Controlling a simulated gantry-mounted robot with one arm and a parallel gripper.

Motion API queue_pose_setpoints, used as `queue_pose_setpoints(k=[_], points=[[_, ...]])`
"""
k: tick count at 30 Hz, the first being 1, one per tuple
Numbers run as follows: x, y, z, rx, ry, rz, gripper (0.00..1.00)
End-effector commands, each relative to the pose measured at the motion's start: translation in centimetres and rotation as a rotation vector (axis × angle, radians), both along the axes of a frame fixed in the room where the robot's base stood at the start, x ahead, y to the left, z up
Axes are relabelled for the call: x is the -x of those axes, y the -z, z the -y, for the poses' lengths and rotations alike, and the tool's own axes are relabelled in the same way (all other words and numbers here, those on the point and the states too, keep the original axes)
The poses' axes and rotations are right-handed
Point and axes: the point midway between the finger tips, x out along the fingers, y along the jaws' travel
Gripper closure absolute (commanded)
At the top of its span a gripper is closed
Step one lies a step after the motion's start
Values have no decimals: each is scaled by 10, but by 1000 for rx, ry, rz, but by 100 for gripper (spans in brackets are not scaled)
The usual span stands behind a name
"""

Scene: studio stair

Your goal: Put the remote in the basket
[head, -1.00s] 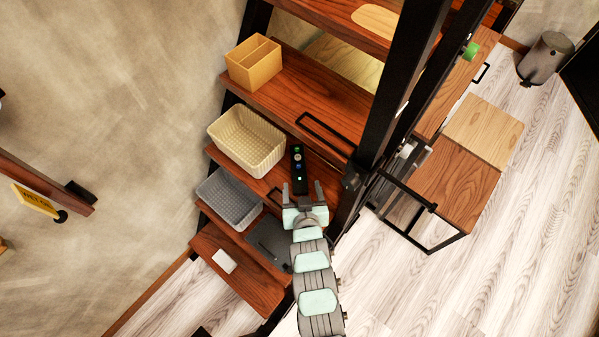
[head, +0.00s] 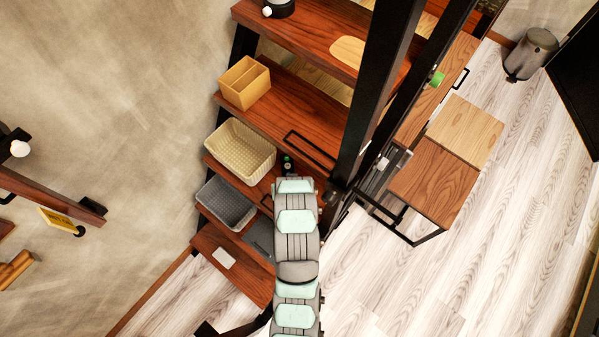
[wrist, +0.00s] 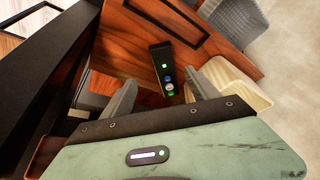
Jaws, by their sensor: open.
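The remote is black with several coloured buttons. It lies on a wooden stair tread, to the right of the cream basket (head: 236,165) in the head view, where only its far end (head: 287,161) shows past my arm. In the wrist view the remote (wrist: 162,66) is between and just beyond the fingertips of my gripper (wrist: 160,79), which is open and empty. I cannot tell whether the fingers touch the remote. The cream basket, which looks empty, also shows in the wrist view (wrist: 252,92) to the right of the fingers. My fingers are hidden in the head view.
A grey basket (head: 222,212) stands on the tread below the cream one. A yellow divided box (head: 243,95) stands on the tread above.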

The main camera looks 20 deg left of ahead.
Motion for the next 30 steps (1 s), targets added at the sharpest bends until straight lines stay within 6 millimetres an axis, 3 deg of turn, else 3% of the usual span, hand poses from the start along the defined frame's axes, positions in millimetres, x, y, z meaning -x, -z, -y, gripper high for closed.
queue_pose_setpoints(k=[10, 17, 26, 30], points=[[-16, 43, -7, 0, 2, 1, 31], [-19, 54, -11, -2, 1, 6, 31], [-26, 90, -20, 0, 3, 0, 31], [-31, 96, -21, -2, 4, 7, 31]])
